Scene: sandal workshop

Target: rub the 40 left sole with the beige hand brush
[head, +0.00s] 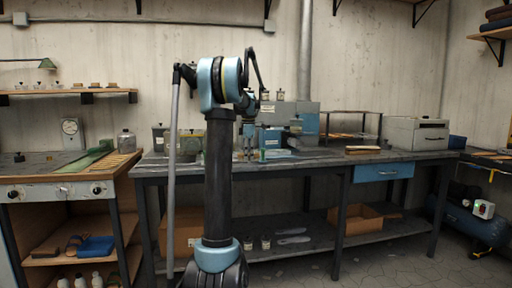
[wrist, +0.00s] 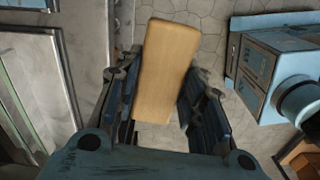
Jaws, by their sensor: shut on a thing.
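My gripper (wrist: 163,98) is shut on the beige hand brush (wrist: 171,45), a plain tan block with rounded corners. In the wrist view the brush lies between the two dark fingers and its far end sticks out past them; its bristles are hidden. In the head view my gripper (head: 248,142) is small, above the long workbench (head: 310,166), and the brush cannot be made out there. I cannot pick out the 40 left sole in either view.
A blue-grey machine (head: 296,115) stands at the back of the workbench. A brown block (head: 362,150) and a grey box (head: 416,133) are to its right. Grey sole-like pieces (head: 292,236) lie on the lower shelf. A side bench (head: 60,190) stands at left.

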